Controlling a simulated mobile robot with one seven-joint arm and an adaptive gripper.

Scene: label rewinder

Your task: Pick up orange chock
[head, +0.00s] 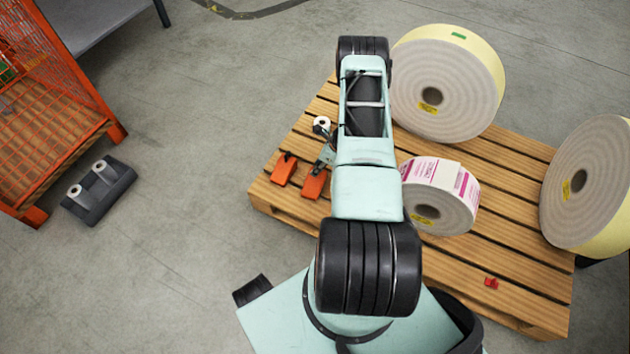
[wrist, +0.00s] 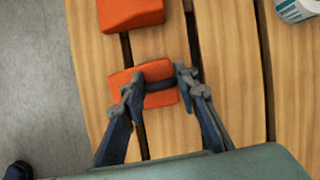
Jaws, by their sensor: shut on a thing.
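Two orange chocks show on the wooden pallet. In the wrist view, my gripper (wrist: 160,85) is shut on one orange chock (wrist: 143,94), with a finger on each side of its dark handle. This chock is at or just above the pallet slats; I cannot tell if it touches them. In the head view the gripped chock (head: 315,185) is partly hidden by my gripper. The other orange chock (head: 284,170) lies to its left on the pallet. It also shows at the top of the wrist view (wrist: 131,12).
The pallet (head: 510,265) also bears large label rolls (head: 447,85) (head: 590,185), a pink-and-white roll (head: 440,195), a small white roll (head: 321,124) and a small red object (head: 491,283). An orange mesh cage (head: 60,95) and a dark tray (head: 99,190) stand left. Grey floor between is clear.

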